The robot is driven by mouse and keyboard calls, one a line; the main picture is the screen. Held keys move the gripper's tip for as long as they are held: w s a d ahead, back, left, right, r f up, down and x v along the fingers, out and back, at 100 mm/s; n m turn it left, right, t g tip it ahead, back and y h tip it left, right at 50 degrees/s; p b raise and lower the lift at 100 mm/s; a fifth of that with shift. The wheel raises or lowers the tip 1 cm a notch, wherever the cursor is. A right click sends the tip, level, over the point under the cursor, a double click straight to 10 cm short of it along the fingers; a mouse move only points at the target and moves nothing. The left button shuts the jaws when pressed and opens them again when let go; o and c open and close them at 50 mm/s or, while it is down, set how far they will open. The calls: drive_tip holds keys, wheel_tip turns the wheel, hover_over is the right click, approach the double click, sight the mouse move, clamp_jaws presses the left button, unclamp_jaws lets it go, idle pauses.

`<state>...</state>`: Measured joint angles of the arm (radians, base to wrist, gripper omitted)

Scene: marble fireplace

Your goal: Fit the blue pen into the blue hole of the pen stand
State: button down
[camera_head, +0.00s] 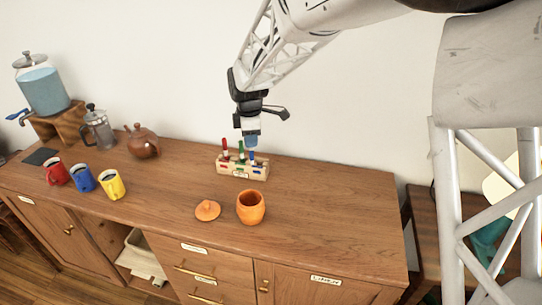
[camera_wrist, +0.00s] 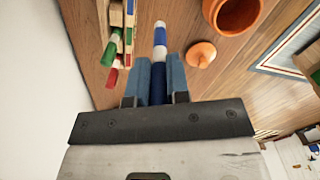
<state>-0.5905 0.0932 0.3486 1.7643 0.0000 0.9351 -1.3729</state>
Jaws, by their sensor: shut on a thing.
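My gripper (camera_head: 251,141) is shut on the blue pen and points down over the pen stand. The blue pen (camera_wrist: 159,52), blue with white bands, lies between the two blue fingers in the wrist view, its free end reaching beyond them. In the head view the pen's lower part (camera_head: 252,157) shows just below the fingers, in front of or over the stand's right end. The wooden pen stand (camera_head: 240,172) holds a red pen (camera_head: 225,149) and a green pen (camera_head: 241,153). In the wrist view the stand (camera_wrist: 116,18) is left of the pen. I cannot tell whether the pen touches it.
An orange pot (camera_head: 251,208) and its lid (camera_head: 207,210) stand in front of the pen stand on the wooden cabinet (camera_head: 330,220). Red, blue and yellow mugs, a teapot (camera_head: 143,142), a press and a dispenser are to the left. The cabinet top's right side is clear.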

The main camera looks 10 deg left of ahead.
drive_tip(key=w, duration=0.7)
drive_tip(key=shift+w, duration=0.2)
drive_tip(key=shift+f, duration=0.1)
approach(260, 170)
drive_tip(key=shift+w+a, duration=0.3)
drive_tip(key=shift+w, duration=0.45)
drive_tip(key=shift+w+a, duration=0.3)
drive_tip(key=shift+w, duration=0.45)
drive_tip(key=shift+f, duration=1.9)
drive_tip(key=shift+f, duration=0.15)
drive_tip(key=c, duration=1.1)
unclamp_jaws()
